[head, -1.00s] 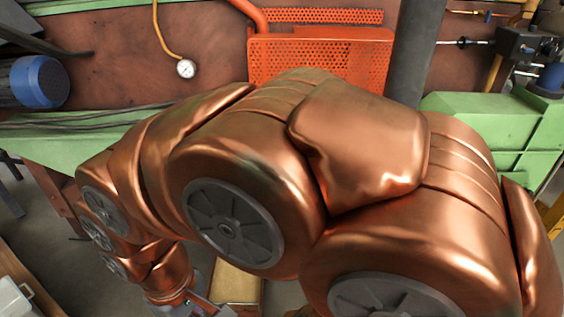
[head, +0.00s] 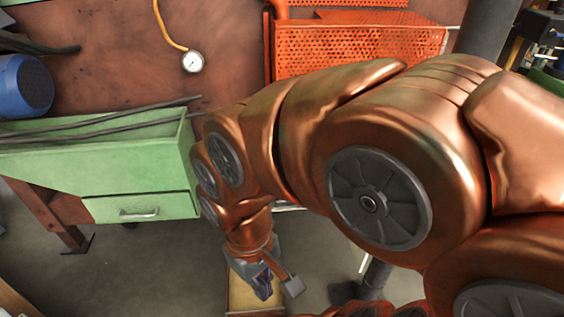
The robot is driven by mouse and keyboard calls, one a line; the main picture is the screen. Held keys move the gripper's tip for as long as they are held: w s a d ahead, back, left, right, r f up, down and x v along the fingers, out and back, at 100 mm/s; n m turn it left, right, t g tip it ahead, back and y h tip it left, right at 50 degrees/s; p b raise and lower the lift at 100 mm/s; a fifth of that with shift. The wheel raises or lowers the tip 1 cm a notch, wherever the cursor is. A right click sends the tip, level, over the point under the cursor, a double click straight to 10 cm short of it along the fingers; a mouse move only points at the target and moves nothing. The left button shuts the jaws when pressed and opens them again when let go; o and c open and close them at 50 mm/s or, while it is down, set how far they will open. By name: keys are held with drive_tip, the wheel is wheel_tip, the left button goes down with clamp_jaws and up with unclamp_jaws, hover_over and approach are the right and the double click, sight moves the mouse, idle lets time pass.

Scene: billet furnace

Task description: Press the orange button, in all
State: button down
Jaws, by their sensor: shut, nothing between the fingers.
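My gripper (head: 264,284) is low in the head view, at the end of my copper-coloured arm. It points down and is shut and empty, with its fingers small and partly unclear. It is over or near a yellowish board (head: 241,292); I cannot tell whether it touches it. I cannot make out an orange button in this view. My arm covers much of the middle and right of the picture and hides what is behind it.
A green bench with a drawer (head: 105,207) stands at the left, with dark rods (head: 95,123) on top. An orange perforated guard (head: 350,48) is at the back, beside a dark post (head: 487,30). A round gauge (head: 192,62) hangs on a yellow hose. Grey floor (head: 150,265) shows at lower left.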

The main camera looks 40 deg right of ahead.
drive_tip(key=w+d+f+m+t+y+b, duration=0.1)
drive_tip(key=w+d+f+m+t+b, duration=0.25)
drive_tip(key=w+b, duration=0.5)
drive_tip(key=w+d+f+m+t+b, duration=0.15)
drive_tip(key=w+d+f+b, duration=0.25)
drive_tip(key=w+f+b, duration=0.45)
drive_tip(key=w+d+f+m+t+y+b, duration=0.1)
drive_tip(key=w+d+f+m+t+b, duration=0.2)
drive_tip(key=w+b, duration=0.55)
drive_tip(key=w+d+f+m+t+h+b, duration=0.1)
drive_tip(key=w+d+f+m+b, duration=0.1)
drive_tip(key=d, duration=0.8)
drive_tip(key=w+d+f+m+t+h+b, duration=0.1)
drive_tip(key=d+f+m+b, duration=0.4)
drive_tip(key=d, duration=0.5)
drive_tip(key=w+d+f+m+t+h+b, duration=0.1)
drive_tip(key=w+d+f+b, duration=0.4)
drive_tip(key=d, duration=0.5)
drive_tip(key=shift+w+f+m+h+b, duration=0.15)
drive_tip(key=shift+f+m+h+b, duration=0.55)
drive_tip(key=shift+f+m+b, duration=0.4)
drive_tip(key=shift+w+d+r, duration=0.1)
drive_tip(key=shift+d+r, duration=0.05)
drive_tip(key=shift+r, duration=0.1)
